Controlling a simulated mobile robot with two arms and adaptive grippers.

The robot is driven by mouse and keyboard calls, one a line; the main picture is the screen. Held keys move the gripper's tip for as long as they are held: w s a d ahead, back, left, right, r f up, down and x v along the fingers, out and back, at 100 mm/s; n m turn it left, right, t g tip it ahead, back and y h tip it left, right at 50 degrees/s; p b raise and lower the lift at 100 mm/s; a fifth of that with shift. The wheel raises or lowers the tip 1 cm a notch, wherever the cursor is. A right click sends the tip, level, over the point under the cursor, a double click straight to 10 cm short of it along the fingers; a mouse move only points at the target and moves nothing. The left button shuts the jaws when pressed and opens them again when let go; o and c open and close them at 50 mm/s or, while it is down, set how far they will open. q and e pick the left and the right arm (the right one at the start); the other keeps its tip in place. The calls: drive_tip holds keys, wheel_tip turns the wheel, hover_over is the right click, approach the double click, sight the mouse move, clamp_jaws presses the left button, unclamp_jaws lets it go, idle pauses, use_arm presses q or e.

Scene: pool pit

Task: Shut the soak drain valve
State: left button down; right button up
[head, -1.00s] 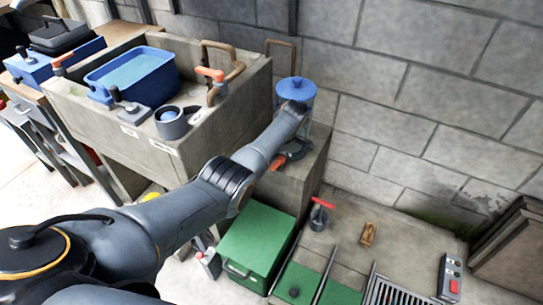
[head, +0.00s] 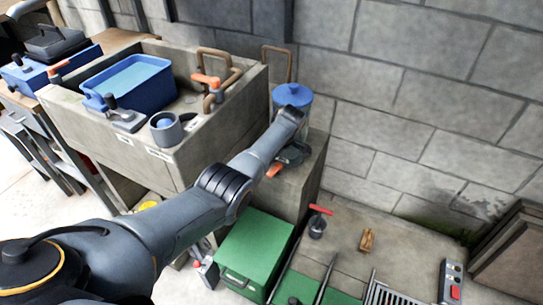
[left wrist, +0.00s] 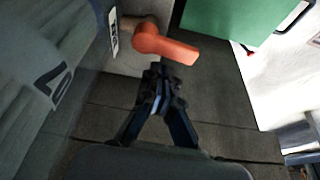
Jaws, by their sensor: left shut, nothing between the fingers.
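An orange lever valve (left wrist: 165,42) sticks out low from a wall beside a white label in the left wrist view. Its lever points right and slightly down in that picture. I cannot tell from a readable label whether this is the soak drain valve. My left gripper (left wrist: 160,82) is shut and empty, with its tips just below the lever and seemingly apart from it. In the head view my left gripper (head: 286,160) hangs beside the concrete block, partly hidden by my arm, with a bit of orange (head: 275,170) at its tip. My right gripper is not in view.
A concrete sink (head: 200,150) holds a blue tub (head: 135,82) and a grey cup (head: 168,128). A blue-lidded jar (head: 292,97) stands behind my wrist. A green box (head: 252,250) sits below. Another red-handled valve (head: 317,220) stands on the floor slab.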

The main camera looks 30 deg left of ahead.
use_arm(q)
drive_tip(key=v, duration=1.1)
drive_tip(key=shift+d+r, duration=0.15)
drive_tip(key=shift+r, duration=0.15)
